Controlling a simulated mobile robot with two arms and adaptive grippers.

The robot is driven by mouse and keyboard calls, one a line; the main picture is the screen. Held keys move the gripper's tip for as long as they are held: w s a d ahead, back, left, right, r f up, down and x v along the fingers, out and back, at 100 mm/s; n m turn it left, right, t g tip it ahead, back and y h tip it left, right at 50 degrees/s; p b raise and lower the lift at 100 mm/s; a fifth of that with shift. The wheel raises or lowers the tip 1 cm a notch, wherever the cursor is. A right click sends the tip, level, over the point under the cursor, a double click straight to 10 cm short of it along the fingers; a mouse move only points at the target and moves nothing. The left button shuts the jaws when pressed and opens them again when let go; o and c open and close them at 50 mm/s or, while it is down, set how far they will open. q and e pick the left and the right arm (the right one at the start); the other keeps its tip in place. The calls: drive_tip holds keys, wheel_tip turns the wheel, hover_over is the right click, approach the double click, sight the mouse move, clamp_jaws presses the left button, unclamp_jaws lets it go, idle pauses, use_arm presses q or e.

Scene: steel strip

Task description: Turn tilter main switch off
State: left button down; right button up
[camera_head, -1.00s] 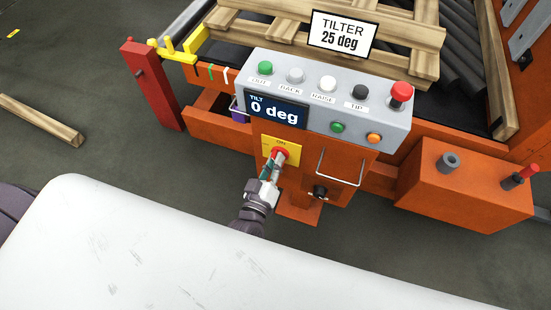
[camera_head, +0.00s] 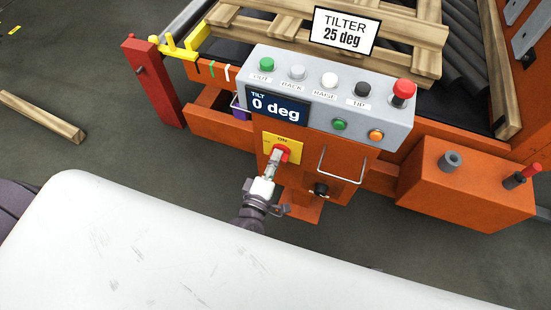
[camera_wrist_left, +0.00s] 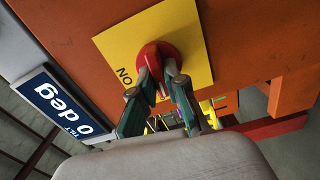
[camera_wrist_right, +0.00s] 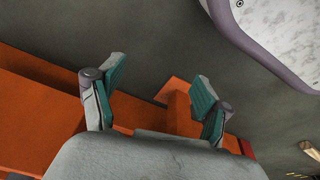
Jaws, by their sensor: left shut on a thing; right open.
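The main switch is a red rotary knob (camera_head: 282,151) on a yellow plate (camera_head: 267,143) marked ON, on the front of the orange tilter post. It also shows in the left wrist view (camera_wrist_left: 152,54), where the ON label is readable. My left gripper (camera_head: 275,165) is shut on the knob, with one finger on each side of it; the fingers hide part of the knob. In the right wrist view, my right gripper (camera_wrist_right: 160,90) is open and empty, with grey floor and orange metal beyond it. The right gripper is not clearly seen in the head view.
Above the switch is a grey control panel (camera_head: 300,88) with several buttons, a red mushroom button (camera_head: 403,91) and a display (camera_head: 278,106) reading 0 deg. A wire handle (camera_head: 340,165) and a black knob (camera_head: 319,189) sit right of the switch. An orange box (camera_head: 470,190) stands at right.

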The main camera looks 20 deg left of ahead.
use_arm(q)
drive_tip(key=shift+f+n, duration=0.1)
drive_tip(key=shift+n, duration=0.4)
use_arm(e)
drive_tip(key=shift+s+r, duration=0.15)
drive_tip(key=shift+r, duration=0.15)
drive_tip(key=shift+w+r, duration=0.2)
use_arm(q)
drive_tip(key=c, duration=1.2)
unclamp_jaws()
use_arm(e)
drive_tip(key=shift+w, duration=0.1)
drive_tip(key=shift+d, duration=0.1)
use_arm(q)
drive_tip(key=s, duration=1.2)
drive_tip(key=shift+a, duration=0.25)
